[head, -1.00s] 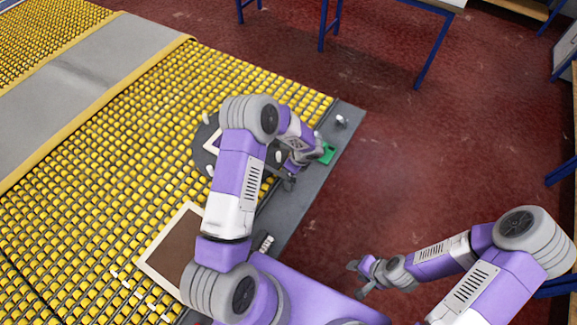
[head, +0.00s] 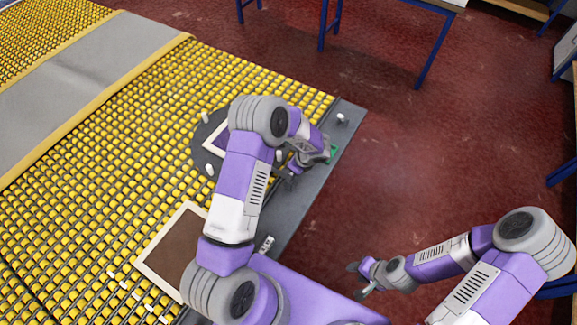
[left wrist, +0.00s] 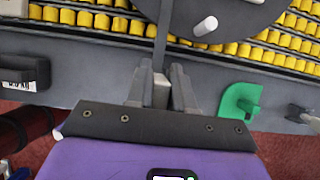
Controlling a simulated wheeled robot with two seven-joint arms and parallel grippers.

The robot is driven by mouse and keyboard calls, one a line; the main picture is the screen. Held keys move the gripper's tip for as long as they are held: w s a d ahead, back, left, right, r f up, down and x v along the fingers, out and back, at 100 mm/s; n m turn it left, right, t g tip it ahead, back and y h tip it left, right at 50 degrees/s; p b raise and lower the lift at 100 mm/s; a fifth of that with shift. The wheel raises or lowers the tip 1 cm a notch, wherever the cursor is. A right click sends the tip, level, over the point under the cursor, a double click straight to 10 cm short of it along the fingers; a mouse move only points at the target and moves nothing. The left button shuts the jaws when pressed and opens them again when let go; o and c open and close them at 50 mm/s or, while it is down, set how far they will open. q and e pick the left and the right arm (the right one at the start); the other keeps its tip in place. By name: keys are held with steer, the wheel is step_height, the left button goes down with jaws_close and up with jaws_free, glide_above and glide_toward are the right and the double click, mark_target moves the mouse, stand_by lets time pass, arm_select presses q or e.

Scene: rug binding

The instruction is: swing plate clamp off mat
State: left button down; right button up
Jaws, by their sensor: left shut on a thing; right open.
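The plate clamp shows in the left wrist view as a thin dark bar (left wrist: 163,35) with a pale grey block at its near end; the bar reaches up to a dark round plate (left wrist: 215,10). My left gripper (left wrist: 160,88) is shut on that block. In the head view, my left arm hides most of the clamp. The dark plate (head: 201,152) carries white pegs and lies over the rollers; part of a pale-edged mat with a purple middle (head: 216,139) shows on it beside my arm. My right gripper (head: 358,280) is open and empty, low over the floor at right.
A green piece (left wrist: 240,101) stands on the grey side rail, right of my left fingers. A brown panel with a cream border (head: 176,247) lies on the yellow rollers (head: 110,190). A small grey fitting (head: 342,119) stands on the rail's far end. Right of the rail is open red floor.

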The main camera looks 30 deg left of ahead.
arm_select(q)
steer(key=shift+s+d+f+t+y+b, duration=0.1)
steer(key=shift+d+f+y+b, duration=0.2)
steer(key=shift+d+y+b, duration=0.9)
steer(key=shift+s+d+f+t+y+b, duration=0.2)
steer(key=shift+d+y+b, duration=0.5)
steer(key=shift+b, duration=1.05)
steer(key=shift+w+d+f+y+b, duration=0.1)
steer(key=shift+d+f+y+b, duration=0.25)
steer(key=shift+d+y+b, duration=0.85)
arm_select(e)
step_height(320, 180, down, 9)
arm_select(q)
steer(key=shift+a, duration=0.3)
arm_select(e)
steer(key=shift+d+f, duration=0.1)
arm_select(q)
steer(key=c, duration=1.1)
jaws_free()
steer(key=shift+r, duration=0.1)
steer(key=shift+a, duration=0.1)
steer(key=shift+r, duration=0.1)
steer(key=v, duration=0.7)
steer(key=shift+d+r+b, duration=0.15)
steer(key=shift+d+b, duration=0.1)
steer(key=shift+b, duration=0.05)
